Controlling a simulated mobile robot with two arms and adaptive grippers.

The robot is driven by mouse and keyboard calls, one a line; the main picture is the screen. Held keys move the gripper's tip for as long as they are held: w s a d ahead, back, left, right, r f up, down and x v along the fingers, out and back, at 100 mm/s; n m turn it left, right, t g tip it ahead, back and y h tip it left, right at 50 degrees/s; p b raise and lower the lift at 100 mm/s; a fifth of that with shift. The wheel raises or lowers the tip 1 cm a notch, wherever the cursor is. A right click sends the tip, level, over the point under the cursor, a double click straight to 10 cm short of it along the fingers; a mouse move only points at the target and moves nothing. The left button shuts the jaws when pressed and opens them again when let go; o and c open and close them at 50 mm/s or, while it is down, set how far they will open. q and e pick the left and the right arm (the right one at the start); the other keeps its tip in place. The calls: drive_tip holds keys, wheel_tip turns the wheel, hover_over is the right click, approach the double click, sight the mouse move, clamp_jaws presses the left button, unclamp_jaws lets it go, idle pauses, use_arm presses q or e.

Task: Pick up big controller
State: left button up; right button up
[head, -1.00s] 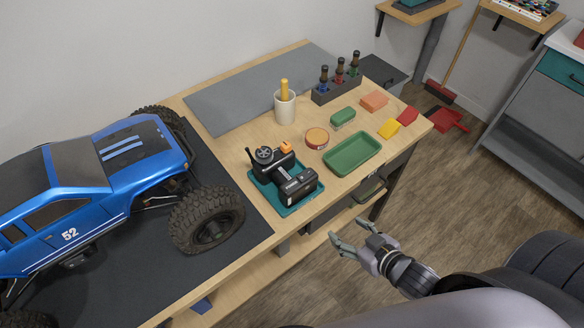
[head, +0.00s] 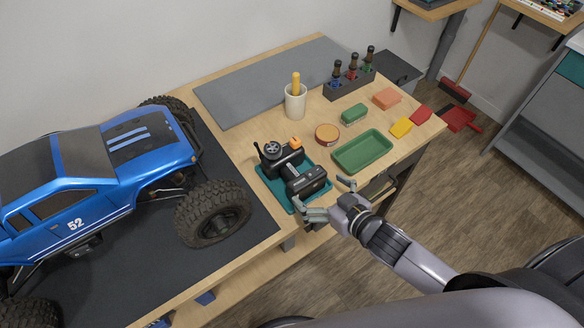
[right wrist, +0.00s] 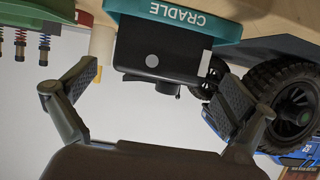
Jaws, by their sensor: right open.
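The big controller (head: 299,176) is black with a wheel on top and an orange part at its back. It rests on the teal cradle tray (head: 273,191) near the table's front edge. In the right wrist view the black controller (right wrist: 160,60) shows with the cradle edge (right wrist: 185,18) lettered CRADLE above it. My right gripper (head: 328,198) is open just in front of the controller, at the table's front edge. Its fingers (right wrist: 155,95) are spread with the controller framed between them, and nothing is gripped. My left gripper is not in view.
A large blue RC crawler (head: 90,190) stands on a dark mat (head: 180,275) at left. A green tray (head: 363,151), round tin (head: 327,133), white cup (head: 296,103) and bottle rack (head: 350,86) stand around the controller. Coloured blocks lie to the right.

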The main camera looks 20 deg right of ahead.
sight(303, 179)
drive_tip(key=p+x, duration=0.1)
drive_tip(key=x, duration=0.6)
drive_tip(key=shift+w+a+f, duration=0.1)
drive_tip(key=c, duration=1.2)
